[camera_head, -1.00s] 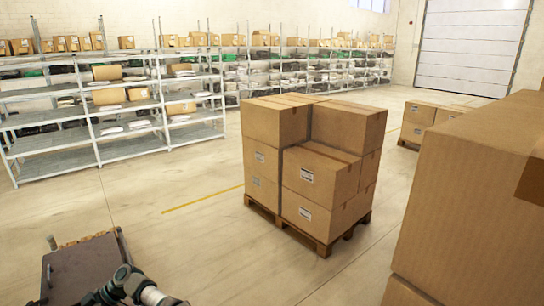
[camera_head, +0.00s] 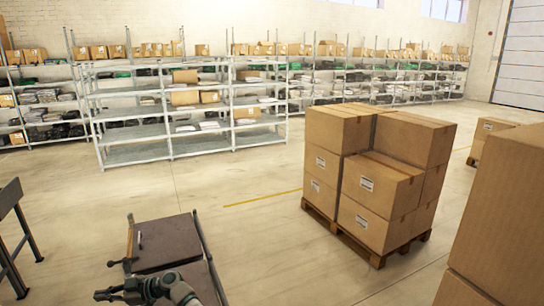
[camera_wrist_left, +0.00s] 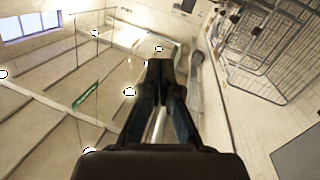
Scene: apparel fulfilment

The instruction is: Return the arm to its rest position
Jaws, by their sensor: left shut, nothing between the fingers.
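My left gripper (camera_wrist_left: 160,68) shows in the left wrist view with its two dark fingers together and nothing between them. In the head view, my left arm and gripper (camera_head: 108,293) are low at the bottom edge, in front of a dark-topped cart (camera_head: 168,243). I cannot tell the exact gap between the arm and the cart. My right gripper is in neither view.
Stacked cartons on a pallet (camera_head: 402,253) stand right of centre. A large carton (camera_head: 505,220) fills the right edge. Grey shelving (camera_head: 135,153) with boxes and bags lines the back. A dark table (camera_head: 10,200) stands at the left. Floor between is clear.

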